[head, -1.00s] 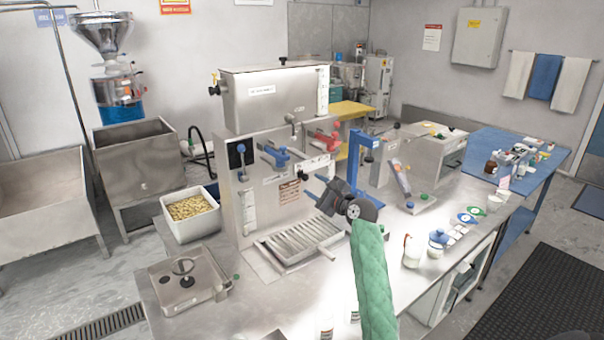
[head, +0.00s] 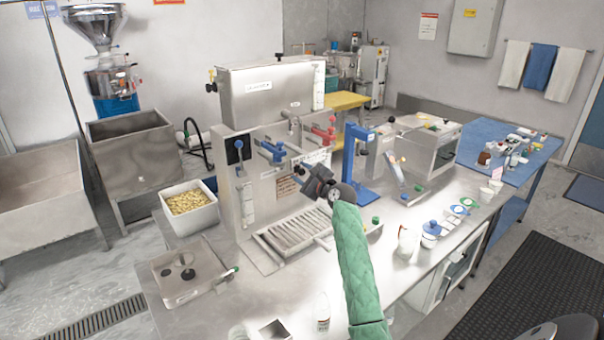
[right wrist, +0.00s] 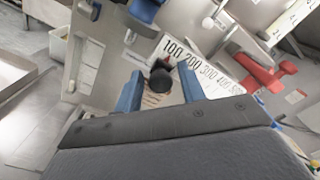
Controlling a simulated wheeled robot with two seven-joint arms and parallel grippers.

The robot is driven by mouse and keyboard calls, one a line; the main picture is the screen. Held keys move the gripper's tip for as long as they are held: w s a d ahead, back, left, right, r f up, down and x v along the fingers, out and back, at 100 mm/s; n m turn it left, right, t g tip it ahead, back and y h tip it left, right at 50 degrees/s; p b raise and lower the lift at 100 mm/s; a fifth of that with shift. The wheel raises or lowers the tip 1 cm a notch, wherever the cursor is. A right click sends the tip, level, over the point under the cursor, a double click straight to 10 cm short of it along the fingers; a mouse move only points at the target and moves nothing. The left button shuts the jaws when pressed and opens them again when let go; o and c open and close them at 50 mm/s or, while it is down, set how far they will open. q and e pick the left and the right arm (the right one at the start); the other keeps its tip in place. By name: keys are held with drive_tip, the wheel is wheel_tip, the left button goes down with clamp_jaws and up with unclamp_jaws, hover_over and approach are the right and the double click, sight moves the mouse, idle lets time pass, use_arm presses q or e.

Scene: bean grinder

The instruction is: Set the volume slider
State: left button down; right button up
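The volume slider is a black round knob (right wrist: 160,78) by a white scale (right wrist: 210,70) marked 100, 200, 300, 400 and on, on the steel machine's front. In the right wrist view the knob lies between the two blue fingertips, near the 100 and 200 marks. My right gripper (right wrist: 159,85) is open, with a gap on each side of the knob. In the head view my right gripper (head: 306,178) is at the machine front, just below the scale (head: 313,158), and hides much of the slider. My left gripper is not in view.
A blue-handled tap (head: 272,152) and a red-handled tap (head: 322,135) stick out close above the slider. A slatted drip tray (head: 292,232) lies below. A blue stand (head: 366,165) rises to the right. A white bin (head: 190,208) stands left of the machine.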

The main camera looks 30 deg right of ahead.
clamp_jaws()
drive_tip(key=shift+d, duration=1.55)
drive_tip(key=shift+o, duration=1.2)
unclamp_jaws()
drive_tip(key=shift+a, duration=0.1)
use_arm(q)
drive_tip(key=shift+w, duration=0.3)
